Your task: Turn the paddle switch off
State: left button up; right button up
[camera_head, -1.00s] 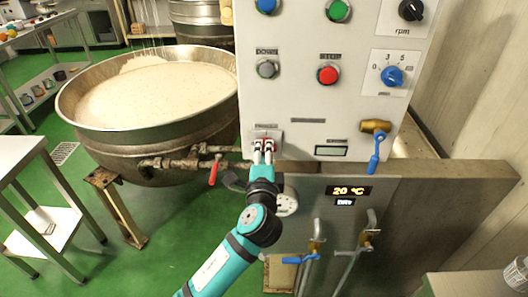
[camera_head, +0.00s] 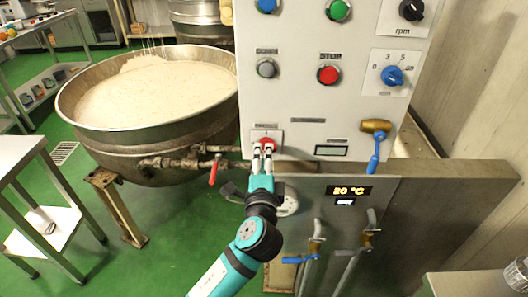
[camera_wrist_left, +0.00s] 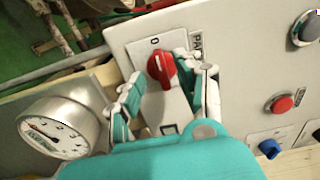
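The paddle switch is a small red knob (camera_head: 267,141) on a white plate low on the left of the grey control panel (camera_head: 300,110). The left wrist view shows the red knob (camera_wrist_left: 161,69) close up, with a "0" mark above it and a second mark below. My left gripper (camera_head: 263,148) is at the switch, coming from below. Its fingers (camera_wrist_left: 165,75) are spread, one on each side of the knob. I cannot tell whether they touch it. Part of the plate is hidden by the fingers. My right gripper is not in view.
Other buttons, including a red stop button (camera_head: 328,75), and a blue dial (camera_head: 392,76) sit on the panel. A brass valve with a blue lever (camera_head: 374,155) is at the right. A round gauge (camera_wrist_left: 58,128) is beside the gripper. The large kettle (camera_head: 150,125) stands left.

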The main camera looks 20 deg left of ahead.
pick_arm(q)
jog(key=v, duration=0.9)
jog(key=shift+s, duration=0.2)
notch_tip(320, 180, down, 22)
jog(key=w+d+g+h, duration=0.1)
jog(key=d+g+h, duration=0.15)
jog(key=g, duration=0.25)
jog(key=s+a+f+n+g+h, duration=0.1)
jog(key=s+f+g, duration=0.15)
jog(key=f, duration=0.65)
jog(key=s+a+f+n+g+h, duration=0.1)
jog(key=s+f, duration=0.3)
jog(key=f, duration=0.5)
jog(key=s+a+f+n+g, duration=0.3)
jog(key=s+a+f+g, duration=0.1)
jog(key=s+f, duration=0.95)
jog(key=s+a+f+n+g, duration=0.1)
jog(key=s+a+f+n, duration=0.1)
jog(key=s, duration=0.4)
jog(key=s+a+f+n+g, duration=0.1)
jog(key=s+f+n, duration=0.1)
jog(key=s+f, duration=0.2)
jog(key=s+a+f+n+g, duration=0.2)
jog(key=s+f+n, duration=0.1)
jog(key=s, duration=0.7)
jog(key=shift+s+a+f, duration=0.25)
jog(key=shift+a+f, duration=0.1)
jog(key=shift+f, duration=0.05)
